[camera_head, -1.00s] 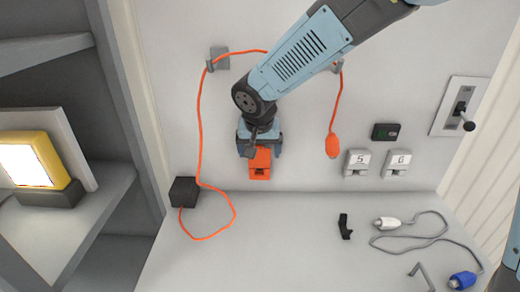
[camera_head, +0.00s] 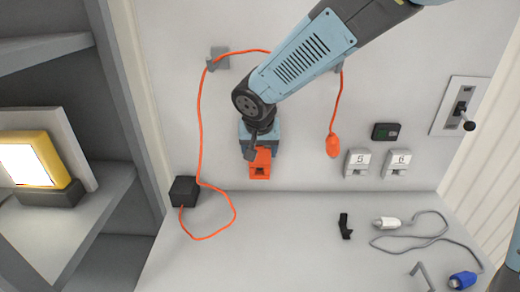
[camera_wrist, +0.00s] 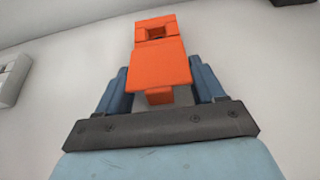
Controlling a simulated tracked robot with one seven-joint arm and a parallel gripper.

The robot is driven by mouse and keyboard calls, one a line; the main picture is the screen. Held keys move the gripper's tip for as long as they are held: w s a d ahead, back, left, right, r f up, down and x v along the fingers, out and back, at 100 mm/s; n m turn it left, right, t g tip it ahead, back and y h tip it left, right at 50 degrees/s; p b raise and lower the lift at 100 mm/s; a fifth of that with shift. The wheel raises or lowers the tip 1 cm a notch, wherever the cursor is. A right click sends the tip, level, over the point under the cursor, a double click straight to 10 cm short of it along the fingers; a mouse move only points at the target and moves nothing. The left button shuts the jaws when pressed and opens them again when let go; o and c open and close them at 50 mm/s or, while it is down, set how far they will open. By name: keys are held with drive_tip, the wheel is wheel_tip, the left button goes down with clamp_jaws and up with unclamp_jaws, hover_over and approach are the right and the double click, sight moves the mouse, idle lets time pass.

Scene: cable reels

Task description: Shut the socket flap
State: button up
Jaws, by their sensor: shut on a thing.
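The orange socket (camera_head: 260,172) is fixed low on the white back panel, partly hidden behind my arm in the head view. In the wrist view its housing (camera_wrist: 156,25) shows a dark square opening. The orange socket flap (camera_wrist: 160,62) stands out from the housing towards my gripper, with the opening uncovered. My gripper (camera_wrist: 160,88) has one blue finger on each side of the flap's near end and is shut on it. A small orange tab hangs between the fingers. The exact finger contact is hard to see.
An orange cable (camera_head: 199,120) runs from a black box (camera_head: 185,191) over wall hooks to a hanging orange connector (camera_head: 333,146). White units marked 5 (camera_head: 357,163) and 6 (camera_head: 397,163) are to the right. A grey cable with white and blue plugs (camera_head: 462,280) lies on the worktop.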

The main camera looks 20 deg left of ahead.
sight(260, 159)
drive_tip(key=shift+s+t, duration=0.15)
drive_tip(key=shift+t, duration=0.15)
drive_tip(key=shift+s+d+f+t+y, duration=0.1)
drive_tip(key=shift+s+t+y, duration=0.25)
drive_tip(key=shift+t, duration=0.45)
drive_tip(key=shift+s+d+f+t+y, duration=0.1)
drive_tip(key=shift+s+t+y, duration=0.2)
drive_tip(key=shift+t, duration=0.5)
drive_tip(key=shift+s+d+f+t+y, duration=0.15)
drive_tip(key=shift+s+f+t+y, duration=0.15)
drive_tip(key=shift+t, duration=0.55)
drive_tip(key=shift+s+d+f+t+y, duration=0.2)
drive_tip(key=shift+s+t, duration=0.2)
drive_tip(key=shift+t, duration=0.45)
drive_tip(key=t, duration=0.1)
drive_tip(key=f+t+y, duration=0.1)
drive_tip(key=t, duration=0.1)
drive_tip(key=s+t, duration=0.1)
drive_tip(key=shift+s+d+f+t+y, duration=0.1)
drive_tip(key=shift+f+t+y, duration=0.15)
drive_tip(key=shift+f+t, duration=0.15)
drive_tip(key=shift+s+f+t+y, duration=0.1)
drive_tip(key=shift+f+t+y, duration=0.2)
drive_tip(key=shift+t, duration=0.5)
drive_tip(key=shift+s+f+t+y, duration=0.1)
drive_tip(key=shift+f+t+y, duration=0.15)
drive_tip(key=shift+t, duration=0.55)
